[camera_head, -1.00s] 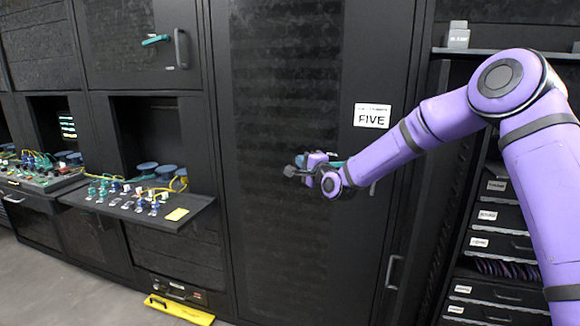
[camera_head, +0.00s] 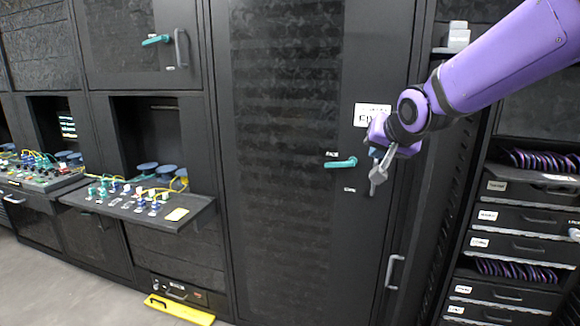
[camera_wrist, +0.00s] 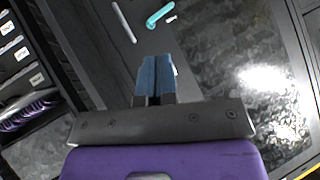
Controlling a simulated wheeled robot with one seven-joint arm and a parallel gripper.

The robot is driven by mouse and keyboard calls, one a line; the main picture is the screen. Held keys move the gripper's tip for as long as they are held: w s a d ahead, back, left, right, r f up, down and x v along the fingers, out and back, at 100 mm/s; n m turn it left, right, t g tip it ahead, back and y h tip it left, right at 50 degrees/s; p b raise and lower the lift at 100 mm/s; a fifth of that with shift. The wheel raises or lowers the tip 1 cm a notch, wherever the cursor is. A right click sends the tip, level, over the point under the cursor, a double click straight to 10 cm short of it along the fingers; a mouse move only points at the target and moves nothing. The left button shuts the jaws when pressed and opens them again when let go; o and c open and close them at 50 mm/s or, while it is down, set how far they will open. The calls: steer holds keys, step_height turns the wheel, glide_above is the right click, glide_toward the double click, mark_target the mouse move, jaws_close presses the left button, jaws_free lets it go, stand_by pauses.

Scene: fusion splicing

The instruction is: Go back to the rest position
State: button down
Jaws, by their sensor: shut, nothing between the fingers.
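My gripper (camera_head: 376,178) is in front of the right side of the tall black cabinet door (camera_head: 285,230), just right of its teal handle (camera_head: 341,163). The fingers point down and are apart from the handle. In the wrist view my gripper (camera_wrist: 155,62) shows its two blue-grey fingertips together, with nothing between them. The teal handle also shows in the wrist view (camera_wrist: 160,15), beyond the fingertips.
An open shelf (camera_head: 140,207) with connectors and cables stands at the left. Another teal handle (camera_head: 156,40) is on the upper left door. Labelled drawers (camera_head: 512,218) are at the right. A yellow tray (camera_head: 180,310) lies low at the left. The space before the tall door's left side is clear.

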steer(key=s+d+n+g+h, duration=0.1)
steer(key=s+d, duration=0.4)
steer(key=s, duration=1)
steer(key=s+d+f+n+g+h, duration=0.1)
steer(key=s+d+g, duration=0.3)
steer(key=s, duration=1.2)
steer(key=shift+d+n, duration=0.5)
steer(key=shift+d, duration=0.65)
